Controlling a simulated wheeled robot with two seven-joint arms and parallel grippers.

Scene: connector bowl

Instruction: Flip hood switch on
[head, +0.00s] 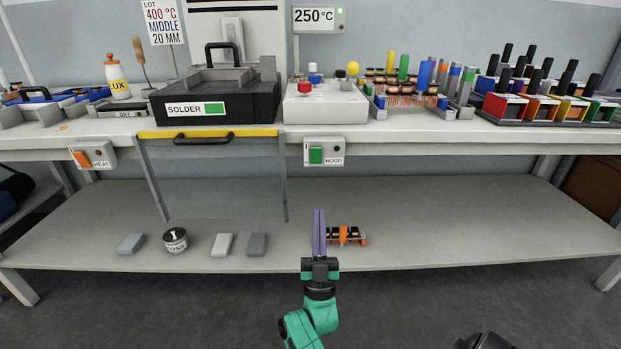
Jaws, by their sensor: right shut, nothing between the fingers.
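The hood switch (316,155) is a green rocker on a pale box labelled HOOD, fixed to the front edge of the bench. The small round lamp (337,149) on that box looks dark. The rocker's exact tilt is too small to tell. My right gripper (319,213) has purple fingers, shut together and empty, pointing up and away. In the head view it shows below the switch box, apart from it, in front of the lower shelf. My left gripper is not in view.
A box labelled HEAT with an orange switch (82,159) is at the left. A clear panel with a yellow top edge (207,132) hangs between the boxes. A part with orange clips (345,236) lies on the lower shelf (450,220) beside my fingers. The shelf's right side is clear.

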